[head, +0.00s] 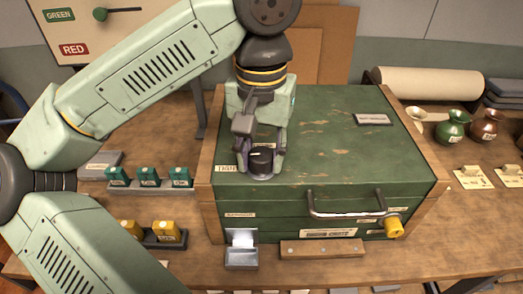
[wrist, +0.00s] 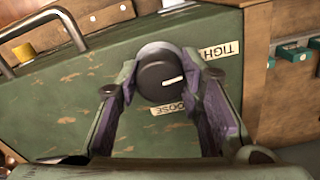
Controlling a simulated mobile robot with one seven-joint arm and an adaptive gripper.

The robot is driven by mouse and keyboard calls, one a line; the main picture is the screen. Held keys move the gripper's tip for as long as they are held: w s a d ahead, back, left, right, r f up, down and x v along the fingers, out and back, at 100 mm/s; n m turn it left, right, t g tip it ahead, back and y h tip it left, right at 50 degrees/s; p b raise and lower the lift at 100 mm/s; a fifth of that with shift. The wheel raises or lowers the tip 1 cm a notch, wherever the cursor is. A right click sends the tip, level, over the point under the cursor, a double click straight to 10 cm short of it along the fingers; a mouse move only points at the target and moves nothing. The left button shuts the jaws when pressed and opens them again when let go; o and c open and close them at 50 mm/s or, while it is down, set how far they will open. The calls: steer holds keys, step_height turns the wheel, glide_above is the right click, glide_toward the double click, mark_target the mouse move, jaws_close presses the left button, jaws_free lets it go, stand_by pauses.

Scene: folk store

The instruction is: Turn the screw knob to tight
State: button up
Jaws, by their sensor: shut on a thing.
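The black round screw knob (head: 260,161) sits on the top of the green chest near its front left corner. It also shows in the wrist view (wrist: 160,75). My gripper (head: 262,165) reaches down from above and is shut on the knob, with one finger on each side. The fingers hide part of the knob's sides.
The green chest (head: 330,120) has a metal handle (head: 345,214) and a yellow knob (head: 394,227) in front. A small metal tray (head: 241,258) stands at its front left. Green (head: 148,178) and yellow (head: 166,231) blocks sit left; vases (head: 451,127) stand right. The chest top right of my gripper is mostly clear.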

mark_target(261, 154)
steer(key=shift+m, duration=0.6)
steer(key=o, duration=1.2)
step_height(261, 154, up, 12)
stand_by(0.3)
